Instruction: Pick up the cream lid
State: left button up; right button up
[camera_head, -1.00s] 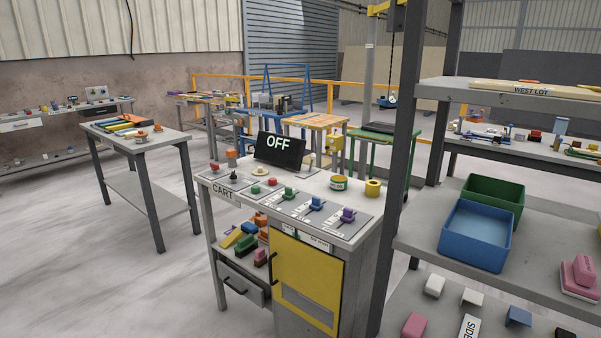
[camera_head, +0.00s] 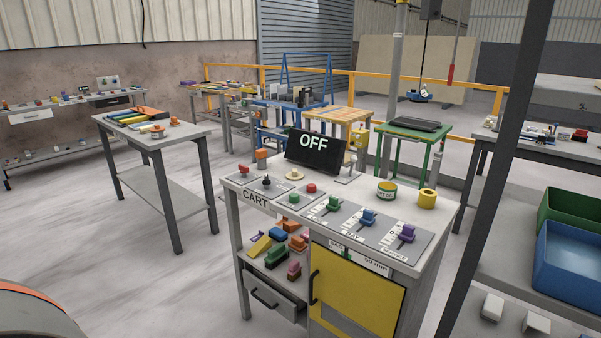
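A small round cream piece with a raised middle, which looks like the cream lid (camera_head: 295,175), lies on the top of the cart (camera_head: 345,184) in front of the black OFF display (camera_head: 316,150). It is small in the picture, so its details are unclear. Nothing covers it. Neither of my grippers is in view.
Red and green buttons, coloured switches, a green-and-yellow tin (camera_head: 386,190) and a yellow ring (camera_head: 427,198) share the cart top. A side table (camera_head: 190,131) stands left. A shelf post (camera_head: 497,170) and blue bin (camera_head: 572,265) stand right. Open floor lies left.

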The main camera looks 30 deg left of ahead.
aim_at(294, 175)
jog(key=j+z, duration=0.35)
jog(key=j, duration=0.6)
jog(key=j+z, duration=0.35)
jog(key=j, duration=0.6)
jog(key=j+z, duration=0.2)
jog(key=j, duration=0.25)
jog(key=j+z, duration=0.15)
jog(key=j, duration=0.35)
jog(key=k+j+z, duration=0.2)
jog(key=j, duration=0.25)
jog(key=j+z, duration=0.15)
jog(key=j, duration=0.3)
